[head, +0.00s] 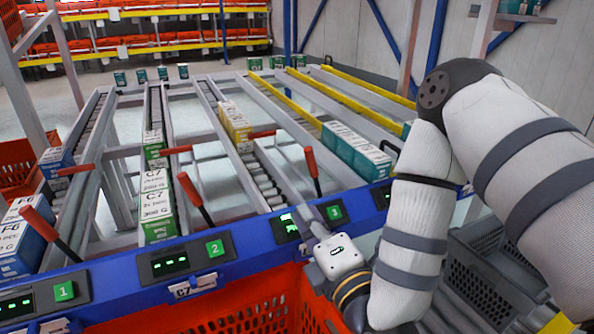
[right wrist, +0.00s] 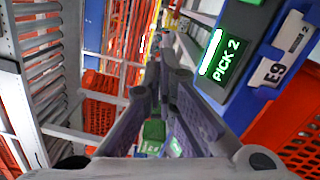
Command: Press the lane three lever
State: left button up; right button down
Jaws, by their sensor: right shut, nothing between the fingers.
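The lane three lever (head: 313,167) has a red handle on a dark stem and stands tilted behind the blue rail, above the green 3 plate (head: 335,213). My right gripper (head: 304,216) is shut and empty at the rail, just left of the 3 plate and in front of the lit display there. It appears below and left of the lever, apart from it in the picture; the depth between them is unclear. In the right wrist view its closed fingers (right wrist: 165,82) point away along the rail. A display reading PICK 2 (right wrist: 222,62) is right of them. My left gripper is out of view.
Other red levers stand by lane two (head: 195,190) and lane one (head: 38,222). Cartons fill parts of the lanes, including white-green C7 boxes (head: 156,205) and teal boxes (head: 356,152). An orange tote (head: 250,312) lies below the blue rail (head: 120,258). A grey crate (head: 490,262) is at right.

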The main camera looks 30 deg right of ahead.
jog(key=w, duration=0.6)
jog(key=w+d, duration=0.1)
jog(key=w, duration=0.2)
jog(key=shift+w+r, duration=0.15)
jog(key=shift+w, duration=0.15)
jog(key=d, duration=0.1)
jog(key=d+r, duration=0.1)
jog(key=w+d, duration=0.1)
jog(key=shift+d+r, duration=0.15)
jog(key=shift+d, duration=0.25)
